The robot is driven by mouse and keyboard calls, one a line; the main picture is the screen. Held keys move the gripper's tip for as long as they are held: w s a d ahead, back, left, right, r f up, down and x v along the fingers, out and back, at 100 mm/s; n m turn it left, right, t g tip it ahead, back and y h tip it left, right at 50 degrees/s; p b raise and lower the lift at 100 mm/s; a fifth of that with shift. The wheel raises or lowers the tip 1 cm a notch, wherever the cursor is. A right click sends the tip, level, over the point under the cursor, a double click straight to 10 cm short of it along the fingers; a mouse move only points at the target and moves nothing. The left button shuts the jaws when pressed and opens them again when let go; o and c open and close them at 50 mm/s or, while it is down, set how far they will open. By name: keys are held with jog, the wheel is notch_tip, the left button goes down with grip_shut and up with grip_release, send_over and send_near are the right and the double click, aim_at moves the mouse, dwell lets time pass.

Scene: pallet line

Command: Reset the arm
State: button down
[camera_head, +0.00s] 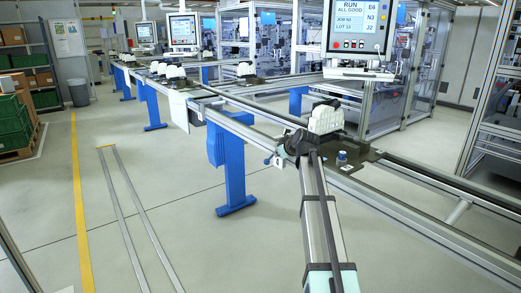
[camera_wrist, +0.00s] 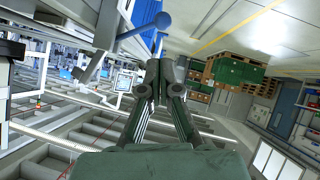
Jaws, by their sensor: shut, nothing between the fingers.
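My gripper (camera_wrist: 159,72) shows in the wrist view with its two dark fingers brought together at the tips, and nothing is held between them. In the head view my arm reaches from the bottom edge up to the near side of the pallet line, and its dark end (camera_head: 298,143) is in front of a pallet there. The fingers cannot be made out in that view. The wrist view is tilted, with the floor and shelving at the right.
A dark pallet (camera_head: 368,155) with a white block (camera_head: 325,119) and a small blue-topped item (camera_head: 341,158) sits on the conveyor rails (camera_head: 430,175) beside my arm. A screen (camera_head: 357,27) hangs above. Green crates (camera_head: 14,125) stand far left.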

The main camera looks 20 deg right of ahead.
jog(key=s+a+f+m+g+p, duration=0.1)
jog(key=s+a+f+m+g, duration=0.2)
jog(key=s+f, duration=0.85)
jog(key=s+a+f+m+g+p, duration=0.1)
jog(key=s+a+f+g, duration=0.35)
jog(key=f, duration=1.15)
jog(key=s+a+f+m+g+p, duration=0.1)
jog(key=s+a+f+m+g, duration=0.3)
jog(key=s+f, duration=0.85)
jog(key=s+a+f+n+g+p, duration=0.1)
jog(key=s+f, duration=0.4)
jog(key=s, duration=0.8)
jog(key=s+a+f+n+g+p, duration=0.1)
jog(key=s+a+f, duration=0.4)
jog(key=s, duration=0.9)
jog(key=s+a+f+g+h+p, duration=0.1)
jog(key=s+a+f+g+p, duration=0.2)
jog(key=s, duration=1)
notch_tip(320, 180, down, 2)
jog(key=shift+s+a+f+n+g+p, duration=0.2)
jog(key=shift+a+n+g+p, duration=0.15)
jog(key=shift+a+g, duration=0.55)
jog(key=shift+a, duration=0.1)
